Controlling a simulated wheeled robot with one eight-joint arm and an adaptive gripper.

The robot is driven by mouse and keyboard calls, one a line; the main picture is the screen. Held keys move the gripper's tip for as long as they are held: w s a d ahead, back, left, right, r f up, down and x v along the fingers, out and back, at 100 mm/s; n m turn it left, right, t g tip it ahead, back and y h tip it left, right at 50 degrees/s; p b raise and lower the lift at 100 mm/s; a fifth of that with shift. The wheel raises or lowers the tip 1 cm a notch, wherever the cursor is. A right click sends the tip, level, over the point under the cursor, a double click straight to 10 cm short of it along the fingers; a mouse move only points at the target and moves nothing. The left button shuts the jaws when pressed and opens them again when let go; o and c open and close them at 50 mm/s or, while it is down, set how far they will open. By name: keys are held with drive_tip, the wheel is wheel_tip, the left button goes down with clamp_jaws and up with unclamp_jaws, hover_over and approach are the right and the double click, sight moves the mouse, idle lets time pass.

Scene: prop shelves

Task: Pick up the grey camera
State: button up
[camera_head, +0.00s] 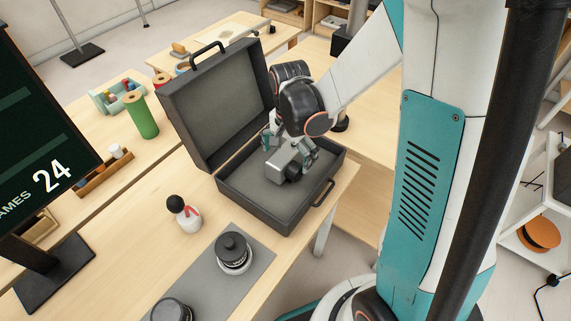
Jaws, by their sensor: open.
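The grey camera (284,165) is a small boxy thing with a dark lens at its right end. It is in the open dark grey case (228,187), over the case's floor. My gripper (290,150) points down into the case from above. Its teal and grey fingers are spread, one on the left of the camera and one on the right. I cannot tell whether the fingers touch it. Part of the camera's upper side is hidden by the gripper and wrist.
The case lid stands open behind. A green spool (142,117) stands at the left. A dark display board (40,130) is at the far left.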

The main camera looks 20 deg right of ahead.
sight(289, 166)
wheel_tip(289, 166, down, 5)
drive_tip(key=shift+f+b, duration=0.1)
drive_tip(key=shift+b, duration=1.1)
drive_tip(key=shift+c, duration=0.5)
drive_tip(key=c, duration=1.5)
